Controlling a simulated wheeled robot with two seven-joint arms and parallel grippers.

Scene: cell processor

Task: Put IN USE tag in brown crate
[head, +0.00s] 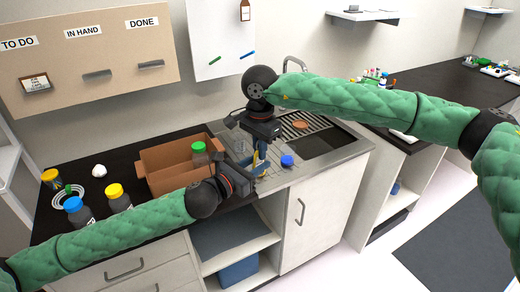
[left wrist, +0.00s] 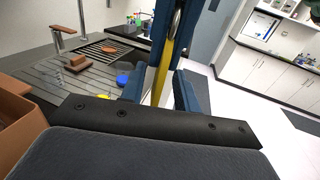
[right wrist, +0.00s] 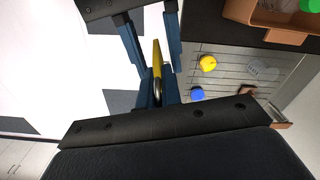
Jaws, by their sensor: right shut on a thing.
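The yellow tag (left wrist: 163,72) with a metal ring is seen nearly edge-on, so its lettering cannot be read. My right gripper (head: 262,148) is shut on it at the ring end, as the right wrist view shows (right wrist: 157,92). My left gripper (head: 256,172) is open, with its blue fingers (left wrist: 158,90) on either side of the tag's other end, apparently apart from it. Both grippers face each other above the counter's front edge by the sink. The brown crate (head: 177,181) stands open on the dark counter, left of both grippers, with a green-capped bottle (head: 199,152) inside.
Yellow-capped and blue-capped containers (head: 118,196) stand left of the crate. On the metal drainer are a blue-capped item (head: 287,160), a yellow-capped item (right wrist: 207,63) and a brown block (left wrist: 80,62). A board (head: 95,60) with hooks hangs behind. My left forearm crosses before the crate.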

